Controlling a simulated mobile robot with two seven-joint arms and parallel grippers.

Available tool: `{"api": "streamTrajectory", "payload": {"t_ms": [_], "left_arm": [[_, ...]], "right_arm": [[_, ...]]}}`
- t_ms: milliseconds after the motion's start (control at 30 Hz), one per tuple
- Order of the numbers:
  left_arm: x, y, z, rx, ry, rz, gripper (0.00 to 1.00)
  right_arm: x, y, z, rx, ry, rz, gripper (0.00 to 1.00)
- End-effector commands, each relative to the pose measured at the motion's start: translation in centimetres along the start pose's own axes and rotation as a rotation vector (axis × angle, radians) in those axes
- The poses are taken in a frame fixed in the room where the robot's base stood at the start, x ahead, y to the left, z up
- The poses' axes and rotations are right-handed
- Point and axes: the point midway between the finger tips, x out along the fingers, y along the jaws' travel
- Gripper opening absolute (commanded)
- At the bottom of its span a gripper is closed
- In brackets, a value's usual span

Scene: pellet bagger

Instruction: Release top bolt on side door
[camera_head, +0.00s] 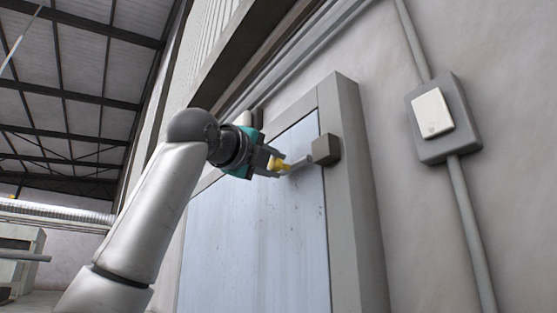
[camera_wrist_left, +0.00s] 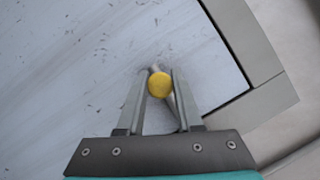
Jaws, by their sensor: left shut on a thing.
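The side door (camera_head: 250,240) is a pale blue-grey, scuffed panel in a grey frame (camera_head: 352,200). It also fills much of the left wrist view (camera_wrist_left: 60,70). The top bolt shows a yellow knob (camera_wrist_left: 160,84) and a grey bar (camera_head: 301,162) that reaches to a dark block (camera_head: 326,149) on the frame. My left gripper (camera_head: 277,165) is shut on the yellow knob, one finger on each side of it. In the left wrist view my left gripper (camera_wrist_left: 159,92) hides part of the bar behind the knob. My right gripper is not in view.
A grey box with a white switch plate (camera_head: 432,113) and conduit (camera_head: 469,220) is on the wall right of the door. A dark beam and pipes run above the door. The far left shows an open hall with a machine (camera_head: 18,262).

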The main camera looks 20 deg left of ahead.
Motion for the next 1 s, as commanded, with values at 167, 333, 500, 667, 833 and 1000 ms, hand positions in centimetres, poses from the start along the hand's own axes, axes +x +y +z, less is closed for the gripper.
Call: {"api": "streamTrajectory", "payload": {"t_ms": [167,333,500,667,833,1000], "left_arm": [[0.0,0.0,0.3,-0.001,-0.009,0.001,0.38],[-0.1,0.0,0.2,0.000,-0.007,0.000,0.57],[-0.1,0.0,0.2,0.000,-0.006,0.000,0.65],[-0.1,-0.1,0.1,0.000,-0.005,-0.001,0.65],[-1.5,0.0,0.1,0.001,-0.007,-0.004,0.65],[-5.0,0.2,0.0,0.003,-0.008,-0.006,0.65]], "right_arm": [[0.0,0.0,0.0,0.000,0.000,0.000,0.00],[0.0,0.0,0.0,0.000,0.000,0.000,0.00],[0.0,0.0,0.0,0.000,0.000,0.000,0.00],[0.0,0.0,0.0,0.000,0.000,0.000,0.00],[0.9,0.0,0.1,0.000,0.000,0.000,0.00],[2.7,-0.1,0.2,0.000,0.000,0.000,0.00]]}}
